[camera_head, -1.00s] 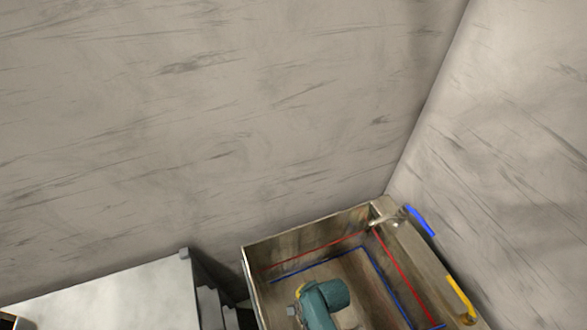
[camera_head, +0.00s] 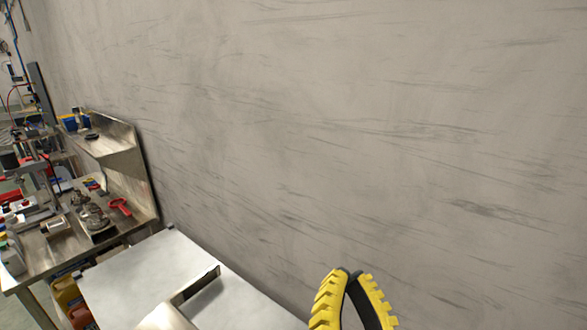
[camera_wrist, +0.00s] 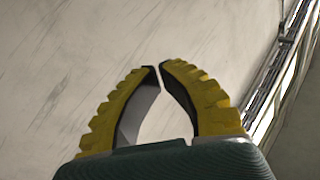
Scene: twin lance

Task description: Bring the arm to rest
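My gripper (camera_head: 350,273) shows at the bottom of the head view, right of the middle, pointing up in front of the bare wall. It has yellow ribbed fingers with dark inner sides. In the wrist view, my gripper (camera_wrist: 158,67) has its curved fingertips almost meeting, with only a sliver between them. The space between the fingers is empty, and nothing is held. The rest of my arm is below the head view's edge.
A grey wall (camera_head: 350,130) fills most of the head view. A pale flat-topped surface (camera_head: 135,275) with a dark slot stands at lower left. Beyond it is a metal workbench (camera_head: 140,205) with a shelf, a red clamp (camera_head: 120,207) and assorted tools.

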